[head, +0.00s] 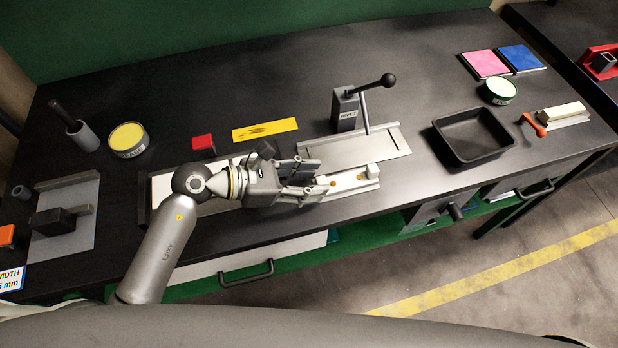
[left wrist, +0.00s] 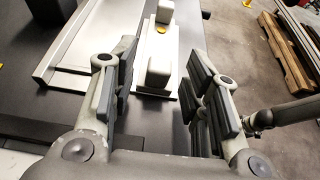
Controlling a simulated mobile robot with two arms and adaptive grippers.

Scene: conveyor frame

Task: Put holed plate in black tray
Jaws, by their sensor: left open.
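My left gripper (head: 316,180) is open and sits low over the front middle of the bench, pointing right. A narrow pale plate (head: 345,184) with raised white blocks lies at its fingertips. In the left wrist view, this pale plate (left wrist: 158,80) lies ahead of and between the open fingers (left wrist: 163,92), with a small yellow spot between its blocks. I cannot tell for sure whether it is the holed plate; no hole is clear. The black tray (head: 474,133) stands to the right of the gripper, and it looks empty. My right gripper is not in view.
A rivet press (head: 346,108) with a ball-ended lever stands behind the gripper, its grey metal base (head: 368,148) beside the pale plate. A yellow strip (head: 264,130) and red block (head: 203,143) lie behind. An orange-handled tool (head: 533,124) is right of the tray.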

